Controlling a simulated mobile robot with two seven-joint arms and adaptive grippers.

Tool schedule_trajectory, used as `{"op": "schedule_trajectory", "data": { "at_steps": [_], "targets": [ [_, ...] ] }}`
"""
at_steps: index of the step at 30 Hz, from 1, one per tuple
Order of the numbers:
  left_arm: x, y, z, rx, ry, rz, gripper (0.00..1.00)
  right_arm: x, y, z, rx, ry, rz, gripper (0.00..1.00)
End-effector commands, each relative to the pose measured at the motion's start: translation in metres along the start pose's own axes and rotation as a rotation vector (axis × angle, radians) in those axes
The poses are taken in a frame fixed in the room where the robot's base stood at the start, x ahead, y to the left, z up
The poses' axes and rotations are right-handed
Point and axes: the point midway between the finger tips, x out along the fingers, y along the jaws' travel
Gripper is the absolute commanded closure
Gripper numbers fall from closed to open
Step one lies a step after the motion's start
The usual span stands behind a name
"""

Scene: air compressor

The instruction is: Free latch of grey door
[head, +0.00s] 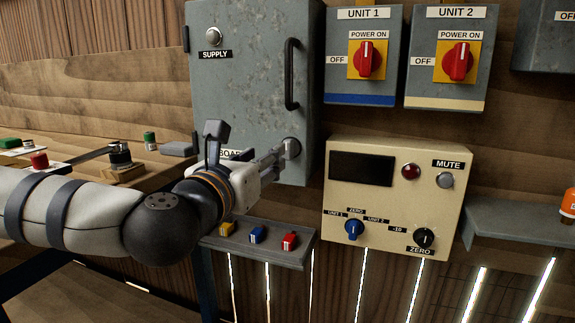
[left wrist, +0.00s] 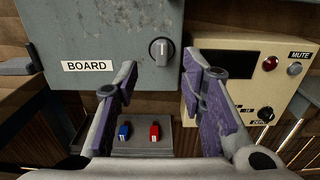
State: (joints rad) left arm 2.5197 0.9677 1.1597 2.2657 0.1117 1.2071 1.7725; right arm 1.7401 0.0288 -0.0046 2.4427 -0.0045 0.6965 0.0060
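The grey door (head: 250,90) fills the upper middle of the head view, with a black vertical handle (head: 290,75) on its right side. Its round latch knob (left wrist: 162,50) sits at the lower right of the door, right of the BOARD label (left wrist: 87,66), with its grip bar upright in the left wrist view. My left gripper (left wrist: 160,76) is open and empty, its two fingers spread to either side of the knob and apparently short of it. In the head view my left gripper (head: 278,150) partly covers the knob and label. My right gripper is not in view.
A cream control box (head: 395,185) with knobs stands right of the door. A small shelf (head: 270,250) with yellow, blue and red pieces is below. UNIT 1 (head: 363,85) and UNIT 2 (head: 450,90) switch boxes hang upper right. A wooden bench (head: 150,165) is at left.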

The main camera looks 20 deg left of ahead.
Motion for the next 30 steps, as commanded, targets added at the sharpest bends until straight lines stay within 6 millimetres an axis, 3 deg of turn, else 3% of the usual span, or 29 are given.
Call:
{"op": "schedule_trajectory", "data": {
  "at_steps": [13, 18, 25, 30],
  "targets": [
    [0.099, -0.003, -0.001, 0.007, 0.003, -0.004, 0.63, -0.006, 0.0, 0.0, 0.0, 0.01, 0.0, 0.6],
    [0.114, -0.003, -0.002, 0.008, 0.004, -0.006, 0.63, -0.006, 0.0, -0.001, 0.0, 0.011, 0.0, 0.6],
    [0.115, -0.003, -0.002, 0.008, 0.005, -0.006, 0.63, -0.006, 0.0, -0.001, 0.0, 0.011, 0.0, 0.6],
    [0.115, -0.003, -0.002, 0.008, 0.005, -0.006, 1.0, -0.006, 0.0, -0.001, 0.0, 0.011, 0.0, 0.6]
  ]
}}
